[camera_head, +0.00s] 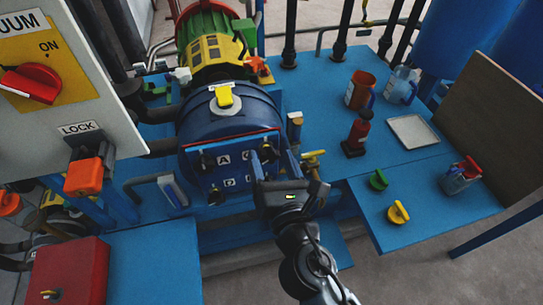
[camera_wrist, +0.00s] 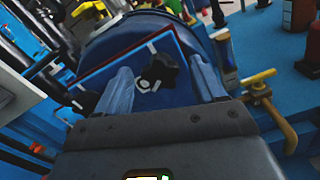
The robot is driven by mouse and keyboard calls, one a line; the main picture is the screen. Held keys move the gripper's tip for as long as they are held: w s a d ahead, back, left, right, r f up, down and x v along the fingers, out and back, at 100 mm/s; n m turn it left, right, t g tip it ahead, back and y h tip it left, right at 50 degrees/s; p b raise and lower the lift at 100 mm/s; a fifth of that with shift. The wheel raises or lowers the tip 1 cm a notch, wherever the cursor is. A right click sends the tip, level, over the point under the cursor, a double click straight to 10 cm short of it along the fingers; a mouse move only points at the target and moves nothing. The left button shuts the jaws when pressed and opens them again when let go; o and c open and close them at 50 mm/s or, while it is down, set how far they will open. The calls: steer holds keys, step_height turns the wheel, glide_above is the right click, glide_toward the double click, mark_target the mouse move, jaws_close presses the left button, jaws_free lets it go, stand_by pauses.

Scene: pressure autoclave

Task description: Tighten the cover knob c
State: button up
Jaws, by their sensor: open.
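The blue pressure vessel (camera_head: 200,127) has a square cover (camera_head: 238,172) facing me, with white letter labels, A and D among them. Black star knobs sit at its corners, one (camera_head: 208,161) near A and another (camera_head: 268,152) at the upper right. My gripper (camera_head: 275,165) is open at the cover's right side and hides the lower right corner. In the wrist view a black star knob (camera_wrist: 160,70), likely knob c, lies between the two spread fingers. A white label beside it is too blurred to read. I cannot tell whether the fingers touch it.
A yellow-handled valve (camera_wrist: 260,78) is close to the right of my gripper. A grey control box (camera_head: 70,125) stands at the left.

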steer(key=shift+w+a, duration=0.1)
steer(key=shift+w, duration=0.3)
steer(key=shift+c, duration=0.3)
steer(key=c, duration=1)
